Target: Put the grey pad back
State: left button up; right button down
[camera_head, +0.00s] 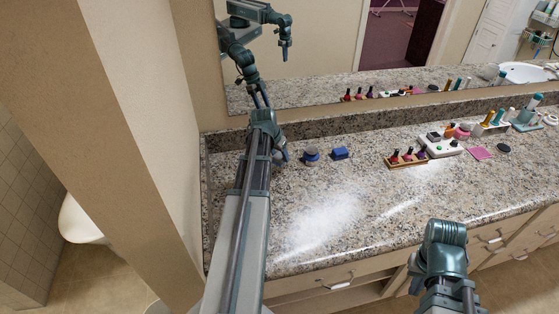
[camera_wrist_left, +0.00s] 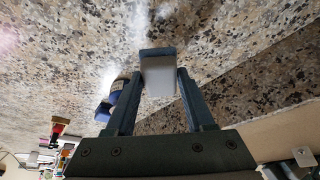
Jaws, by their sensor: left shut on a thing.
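My left gripper (camera_head: 281,156) is low over the left part of the granite counter in the head view. In the left wrist view, the left gripper (camera_wrist_left: 159,85) is shut on a small block with a pale grey face and a blue edge, which looks like the grey pad (camera_wrist_left: 160,76). The arm mostly hides this pad in the head view. I cannot tell whether it touches the counter. Just right of the gripper stand a blue piece with a greyish top (camera_head: 311,154) and a blue block (camera_head: 340,153). Only my right arm shows at lower right; its fingertips are not seen.
A wooden rack with small bottles (camera_head: 406,161), a white device (camera_head: 440,147), a pink square (camera_head: 480,153) and a dark disc (camera_head: 504,148) stand further right. The mirror (camera_head: 330,60) rises behind the counter (camera_head: 330,215), whose front middle is clear. A wall closes off the left.

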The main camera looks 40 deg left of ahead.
aim_at(280, 159)
pick_arm(q)
jog(key=shift+w+a, duration=0.1)
jog(key=shift+w, duration=0.05)
jog(key=f+b, duration=0.3)
jog(key=shift+w+a+f+b, duration=0.25)
jog(key=shift+w+f+b, duration=0.05)
jog(key=shift+b, duration=0.05)
jog(key=shift+f, duration=0.15)
jog(key=o, duration=1.2)
jog(key=shift+r, duration=0.3)
jog(key=p+v, duration=1.1)
jog(key=shift+s+r, duration=0.15)
jog(key=shift+r, duration=0.25)
